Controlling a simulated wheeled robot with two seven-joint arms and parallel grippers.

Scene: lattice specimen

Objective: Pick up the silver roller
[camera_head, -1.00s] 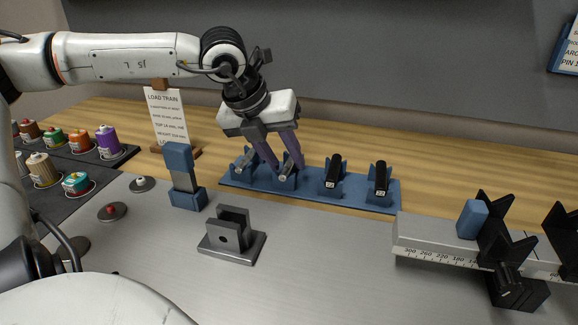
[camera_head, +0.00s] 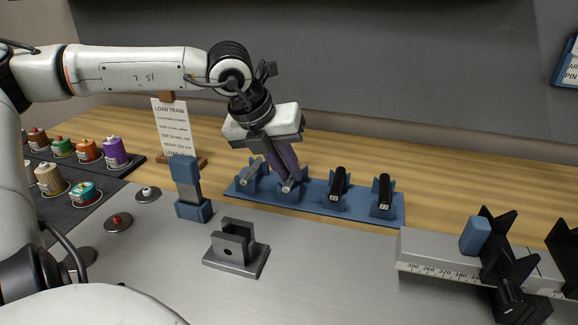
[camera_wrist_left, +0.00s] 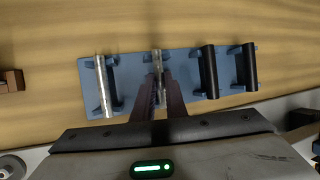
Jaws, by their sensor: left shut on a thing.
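Two silver rollers lie in the blue rack (camera_head: 357,211). The left one (camera_head: 253,168) sits in the leftmost cradle, and it also shows in the left wrist view (camera_wrist_left: 102,80). The other silver roller (camera_head: 288,187) is in the second cradle, with my left gripper (camera_head: 291,180) shut on it. In the left wrist view my left gripper (camera_wrist_left: 159,88) has a finger on each side of this roller (camera_wrist_left: 156,58), whose middle is partly hidden. The roller still appears to be at its cradle; I cannot tell whether it is raised. My right gripper is not in view.
Two black rollers (camera_head: 338,185) (camera_head: 383,192) fill the rack's right cradles. A blue-and-grey post (camera_head: 186,185) and a dark clevis block (camera_head: 236,250) stand in front. A ruled beam with black V supports (camera_head: 430,250) is at right. Colored spools (camera_head: 114,152) are at left.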

